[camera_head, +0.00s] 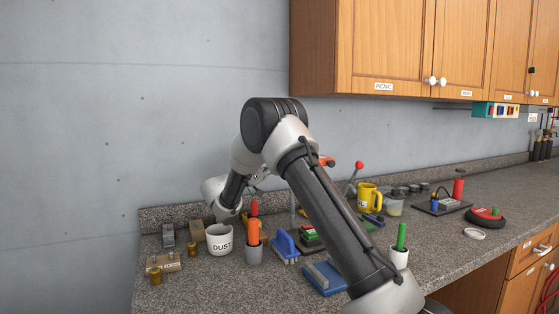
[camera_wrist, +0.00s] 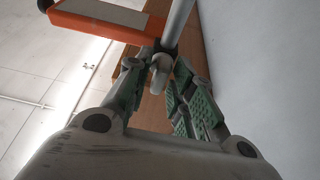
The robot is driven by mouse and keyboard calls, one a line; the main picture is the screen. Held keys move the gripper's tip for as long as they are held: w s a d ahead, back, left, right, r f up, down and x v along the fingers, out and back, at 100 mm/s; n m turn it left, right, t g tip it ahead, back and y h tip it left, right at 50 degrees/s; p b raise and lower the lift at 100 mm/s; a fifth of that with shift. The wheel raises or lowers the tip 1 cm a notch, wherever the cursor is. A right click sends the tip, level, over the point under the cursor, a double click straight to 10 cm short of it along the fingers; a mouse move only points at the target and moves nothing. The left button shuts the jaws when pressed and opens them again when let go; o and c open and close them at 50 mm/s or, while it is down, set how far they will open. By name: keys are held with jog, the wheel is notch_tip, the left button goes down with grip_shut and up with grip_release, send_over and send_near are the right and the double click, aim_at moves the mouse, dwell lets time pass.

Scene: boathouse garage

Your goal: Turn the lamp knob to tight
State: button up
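The lamp's orange head (camera_wrist: 95,22) and its pale metal pole (camera_wrist: 181,18) show at the top of the wrist view, joined near a black collar. A small grey knob (camera_wrist: 160,68) shows below the collar. In the head view a bit of the orange head (camera_head: 326,161) shows behind my arm; the knob is hidden there. My gripper (camera_wrist: 161,66) has its green-padded fingers spread to either side of the knob. Whether the tips touch it cannot be told. In the head view my gripper (camera_head: 260,178) is small, partly covered by my own arm.
Below my gripper on the granite counter (camera_head: 205,289) stand a white DUST mug (camera_head: 219,240), a grey cup (camera_head: 254,255) with orange and red handles, and a blue brush (camera_head: 286,248). A yellow mug (camera_head: 369,198) and red-balled lever (camera_head: 358,168) stand right. A wall rises behind.

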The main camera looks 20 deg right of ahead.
jog(key=shift+o, duration=0.4)
notch_tip(320, 180, up, 10)
dwell(0.3)
dwell(0.3)
